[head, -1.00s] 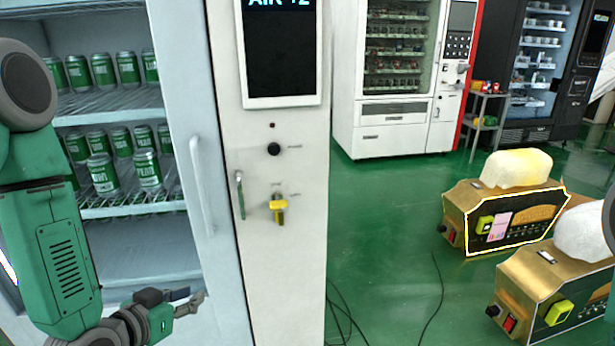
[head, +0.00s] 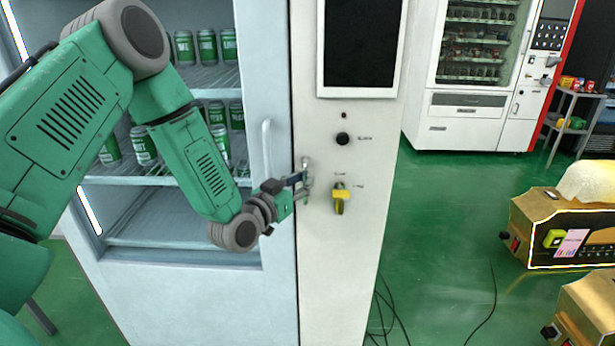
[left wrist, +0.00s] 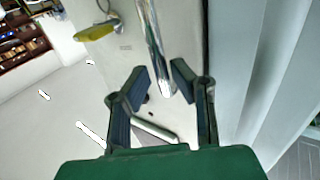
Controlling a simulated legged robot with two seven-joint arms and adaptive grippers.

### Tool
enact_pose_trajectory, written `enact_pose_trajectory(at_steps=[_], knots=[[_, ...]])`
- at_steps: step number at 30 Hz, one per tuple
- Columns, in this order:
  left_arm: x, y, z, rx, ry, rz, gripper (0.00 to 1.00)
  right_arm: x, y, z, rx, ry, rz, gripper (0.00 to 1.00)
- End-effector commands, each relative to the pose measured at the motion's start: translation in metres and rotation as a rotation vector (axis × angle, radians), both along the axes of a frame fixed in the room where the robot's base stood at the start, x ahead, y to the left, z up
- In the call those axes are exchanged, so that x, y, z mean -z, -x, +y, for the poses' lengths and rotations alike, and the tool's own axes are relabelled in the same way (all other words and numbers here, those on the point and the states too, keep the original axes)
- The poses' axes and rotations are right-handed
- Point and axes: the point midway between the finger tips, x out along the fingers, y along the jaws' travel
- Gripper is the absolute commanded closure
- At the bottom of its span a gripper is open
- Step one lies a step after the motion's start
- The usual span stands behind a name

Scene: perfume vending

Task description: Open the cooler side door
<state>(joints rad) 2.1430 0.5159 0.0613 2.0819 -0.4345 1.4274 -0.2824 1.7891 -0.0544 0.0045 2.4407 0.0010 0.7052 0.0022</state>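The cooler side door (head: 345,250) is a tall white panel to the right of the glass-fronted cooler and appears closed. It bears a slim metal handle (head: 307,166), a black knob (head: 342,139) and a yellow key-like piece (head: 340,196). My left gripper (head: 301,181) is at the metal handle, partly covering it. In the left wrist view, the fingers (left wrist: 163,82) are apart. The shiny handle (left wrist: 153,45) runs down between them, with its lower end near the fingertips. I cannot tell whether either finger touches it. My right gripper is out of view.
The cooler's glass door has its own pale vertical handle (head: 266,148) just left of my left gripper. Green cans (head: 143,146) stand on shelves inside. Gold boxes (head: 560,228) and cables are at right. Green floor (head: 440,215) between is mostly clear.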

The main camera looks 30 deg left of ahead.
Motion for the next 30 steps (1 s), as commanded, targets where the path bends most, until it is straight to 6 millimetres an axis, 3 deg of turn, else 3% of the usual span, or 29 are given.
enact_pose_trajectory(at_steps=[6, 15, 17, 30], knots=[[0.0, -0.018, -0.001, -0.002, 0.0, 0.002, 0.8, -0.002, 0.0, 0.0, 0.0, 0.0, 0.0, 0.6], [-0.001, -0.02, -0.004, 0.0, -0.002, 0.002, 0.8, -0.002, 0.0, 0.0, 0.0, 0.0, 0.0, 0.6], [0.0, -0.02, -0.003, 0.0, -0.002, 0.002, 1.0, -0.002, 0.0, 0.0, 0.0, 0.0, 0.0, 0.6], [0.002, -0.018, -0.011, -0.021, 0.0, 0.003, 1.0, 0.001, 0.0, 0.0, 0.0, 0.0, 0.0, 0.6]])
